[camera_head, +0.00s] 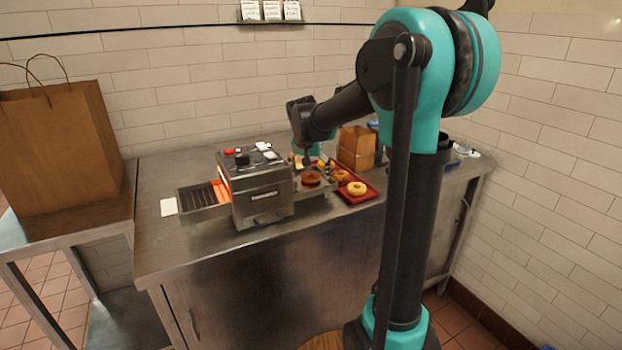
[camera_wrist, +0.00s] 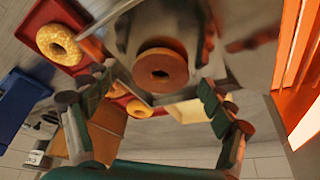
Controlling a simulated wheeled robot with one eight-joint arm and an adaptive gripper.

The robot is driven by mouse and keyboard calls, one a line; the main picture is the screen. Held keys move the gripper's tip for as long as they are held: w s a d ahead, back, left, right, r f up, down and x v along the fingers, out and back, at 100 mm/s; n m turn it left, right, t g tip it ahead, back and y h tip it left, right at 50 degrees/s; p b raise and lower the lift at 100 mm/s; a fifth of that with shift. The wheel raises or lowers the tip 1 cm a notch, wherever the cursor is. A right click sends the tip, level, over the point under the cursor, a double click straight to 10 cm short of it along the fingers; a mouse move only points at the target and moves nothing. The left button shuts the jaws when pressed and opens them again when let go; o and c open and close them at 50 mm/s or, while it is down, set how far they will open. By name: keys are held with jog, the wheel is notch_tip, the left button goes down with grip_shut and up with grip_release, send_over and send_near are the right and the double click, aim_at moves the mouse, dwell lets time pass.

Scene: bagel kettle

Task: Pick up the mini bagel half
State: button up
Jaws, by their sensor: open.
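A browned bagel half (camera_wrist: 160,72), which looks like the mini bagel half, lies on a shiny metal tray (camera_head: 318,189) at the right side of the toaster. In the head view this bagel half (camera_head: 311,178) is partly covered by my gripper (camera_head: 305,163), which is small and hard to make out there. In the wrist view my gripper (camera_wrist: 157,92) is open, its two dark fingers apart, with the bagel half showing between and beyond the fingertips. Nothing is held. I cannot tell the exact gap to the bagel half.
The steel toaster (camera_head: 262,190) stands just left, with a glowing conveyor (camera_head: 197,196). A red tray (camera_head: 366,196) with a yellow-topped bagel (camera_head: 357,188) and another bagel (camera_head: 341,175) is at the right. A small paper bag (camera_head: 356,146) stands behind. The counter's front left (camera_head: 175,250) is clear.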

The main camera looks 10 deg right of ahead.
jog(key=shift+c, duration=0.6)
jog(key=c, duration=0.8)
jog(key=shift+r, duration=0.1)
notch_tip(320, 180, up, 20)
